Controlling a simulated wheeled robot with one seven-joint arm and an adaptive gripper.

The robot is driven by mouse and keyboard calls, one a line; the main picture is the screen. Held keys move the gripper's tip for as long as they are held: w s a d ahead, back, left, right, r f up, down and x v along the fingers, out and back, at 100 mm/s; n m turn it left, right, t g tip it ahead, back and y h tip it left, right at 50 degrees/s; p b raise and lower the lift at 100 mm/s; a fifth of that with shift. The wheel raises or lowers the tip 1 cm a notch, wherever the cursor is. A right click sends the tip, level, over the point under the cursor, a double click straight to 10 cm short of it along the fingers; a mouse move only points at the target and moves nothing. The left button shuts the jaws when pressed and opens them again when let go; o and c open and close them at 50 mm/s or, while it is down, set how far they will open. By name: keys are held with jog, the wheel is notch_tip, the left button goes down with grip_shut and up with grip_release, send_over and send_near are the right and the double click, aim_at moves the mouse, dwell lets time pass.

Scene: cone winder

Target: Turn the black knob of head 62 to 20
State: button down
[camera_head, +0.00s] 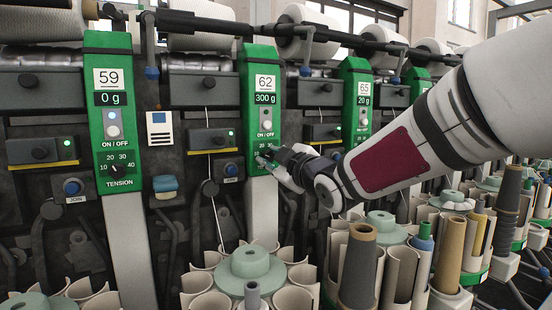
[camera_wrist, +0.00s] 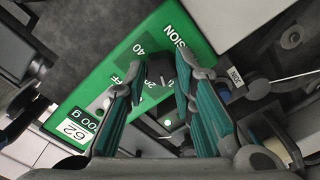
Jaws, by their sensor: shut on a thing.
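The green panel of head 62 (camera_head: 258,95) stands in the middle of the head view, with its display (camera_head: 265,99) reading 300 g. The panel (camera_wrist: 112,75) appears turned over there, with 40 readable beside the knob. The knob's pointer direction cannot be made out.
Head 59 (camera_head: 112,130) is at the left, reading 0 g, and head 65 (camera_head: 360,100) at the right, reading 20 g. A blue join button (camera_head: 231,170) sits beside head 62. Cones and tubes (camera_head: 357,265) crowd the area below my arm.

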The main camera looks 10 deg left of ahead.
jog(key=m+p, duration=0.1)
jog(key=m, duration=0.3)
jog(key=shift+m+p, duration=0.7)
jog(key=shift+m, duration=1.4)
jog(key=c, duration=1.3)
grip_release()
jog(key=shift+c, duration=0.2)
jog(key=v, duration=0.7)
jog(key=shift+s+d, duration=0.15)
jog(key=shift+s, duration=0.05)
